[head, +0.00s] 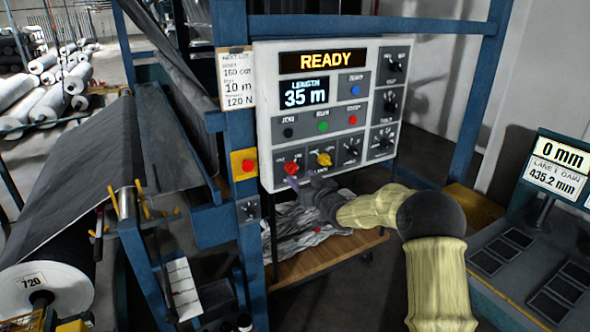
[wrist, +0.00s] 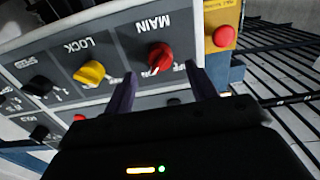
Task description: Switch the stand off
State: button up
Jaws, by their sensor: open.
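The stand's control panel (head: 262,120) is a pale board on a blue frame, with a display reading READY and a length screen reading 35 m. The red MAIN knob (head: 291,168) sits at its lower left; it also shows in the wrist view (wrist: 160,58). The yellow LOCK knob (head: 324,159) is beside it and shows in the wrist view (wrist: 90,73). My gripper (head: 293,183) is just below the red knob. In the wrist view my gripper (wrist: 164,85) is open, its purple fingers either side of the red knob, with no clear contact.
A red button on a yellow plate (head: 244,164) is left of the panel; it also shows in the wrist view (wrist: 222,37). More knobs and small buttons fill the panel. A wooden shelf (head: 325,260) is below. A readout stand (head: 557,168) is at right.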

aim_at(295, 172)
jog(key=shift+p+x, duration=0.75)
jog(key=shift+x, duration=1.85)
jog(key=shift+c, duration=0.3)
jog(key=c, duration=0.9)
